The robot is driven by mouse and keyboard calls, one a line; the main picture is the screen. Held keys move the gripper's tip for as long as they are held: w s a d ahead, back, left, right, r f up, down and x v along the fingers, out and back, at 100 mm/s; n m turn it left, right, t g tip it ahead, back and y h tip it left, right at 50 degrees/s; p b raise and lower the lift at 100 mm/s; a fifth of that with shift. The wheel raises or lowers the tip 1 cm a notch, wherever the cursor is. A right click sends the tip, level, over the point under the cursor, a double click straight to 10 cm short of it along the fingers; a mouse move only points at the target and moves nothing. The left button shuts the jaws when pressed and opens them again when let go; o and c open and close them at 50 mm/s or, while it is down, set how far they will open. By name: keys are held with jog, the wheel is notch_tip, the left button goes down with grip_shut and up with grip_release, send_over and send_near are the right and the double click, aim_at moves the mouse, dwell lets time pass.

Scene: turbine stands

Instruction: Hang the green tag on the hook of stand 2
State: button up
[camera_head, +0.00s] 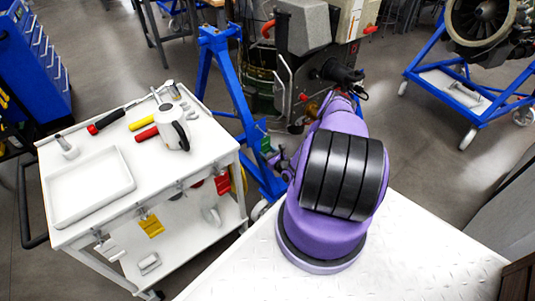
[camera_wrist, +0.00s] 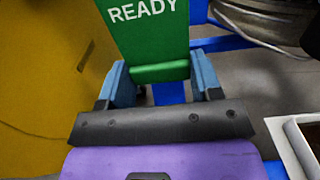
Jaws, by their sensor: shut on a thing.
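The green tag (camera_wrist: 150,35), lettered READY, is between the blue fingers of my gripper (camera_wrist: 160,80) in the wrist view. The fingers are shut on its lower part and the tag extends up out of the picture. In the head view the small green tag (camera_head: 265,145) shows left of my purple arm, in front of a blue stand (camera_head: 228,90). My gripper (camera_head: 272,158) is largely hidden behind my arm there. I cannot read a stand number, and I cannot make out a hook on this stand.
A white cart (camera_head: 100,215) at the left carries a tray (camera_head: 88,187), a white pot (camera_head: 172,128) and tools; red and yellow tags hang at its edge. Another blue stand (camera_head: 480,105) holds an engine at the right. A yellow surface (camera_wrist: 45,90) is close left of the fingers.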

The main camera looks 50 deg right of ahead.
jog(key=shift+w, duration=0.15)
jog(key=o, duration=1.5)
jog(key=shift+s+a, duration=0.15)
jog(key=shift+s, duration=1)
jog(key=shift+s+a, duration=0.2)
jog(key=shift+s, duration=0.95)
jog(key=shift+s+a, duration=0.15)
jog(key=shift+s, duration=1)
